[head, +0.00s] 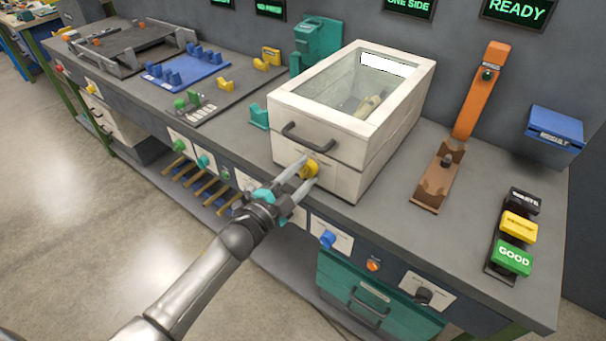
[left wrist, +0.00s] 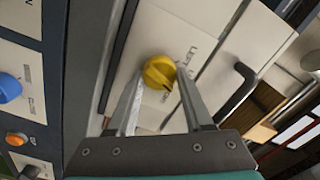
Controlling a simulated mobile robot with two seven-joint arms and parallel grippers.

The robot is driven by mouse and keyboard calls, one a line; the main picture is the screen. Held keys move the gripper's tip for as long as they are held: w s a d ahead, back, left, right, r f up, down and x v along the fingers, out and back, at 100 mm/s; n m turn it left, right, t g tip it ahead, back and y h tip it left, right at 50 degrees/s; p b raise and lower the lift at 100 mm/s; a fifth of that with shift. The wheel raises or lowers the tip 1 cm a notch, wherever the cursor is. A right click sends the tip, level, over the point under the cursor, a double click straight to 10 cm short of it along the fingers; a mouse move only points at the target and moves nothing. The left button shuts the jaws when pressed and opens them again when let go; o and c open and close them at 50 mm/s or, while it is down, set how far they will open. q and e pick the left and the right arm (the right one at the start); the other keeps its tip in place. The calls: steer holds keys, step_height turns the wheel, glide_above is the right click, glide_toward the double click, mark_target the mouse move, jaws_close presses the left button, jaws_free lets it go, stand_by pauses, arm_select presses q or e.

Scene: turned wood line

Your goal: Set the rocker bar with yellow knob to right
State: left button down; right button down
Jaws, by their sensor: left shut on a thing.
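The yellow knob (head: 309,169) sits on the front panel of a white box with a clear lid (head: 335,125), below its dark handle (head: 303,140). In the left wrist view the yellow knob (left wrist: 159,72) is round, with a dark pointer mark on its side and printed lettering beside it, only partly legible. My left gripper (head: 305,172) reaches it from the front, one finger on each side, and is shut on it. In the left wrist view the fingers (left wrist: 158,85) flank the knob. A separate bar cannot be made out. My right gripper is not in view.
A blue knob (head: 327,239) and an orange button (head: 373,265) sit on the bench front below. An orange lever stand (head: 480,90) and labelled buttons (head: 512,258) stand to the right. A blue fixture (head: 190,68) lies at the left.

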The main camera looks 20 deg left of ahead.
arm_select(q)
steer(key=shift+f+m+b, duration=0.15)
steer(key=shift+m+b, duration=0.4)
steer(key=shift+m, duration=2.35)
steer(key=shift+c, duration=1.5)
jaws_free()
steer(key=v, duration=1.5)
steer(key=shift+s, duration=0.15)
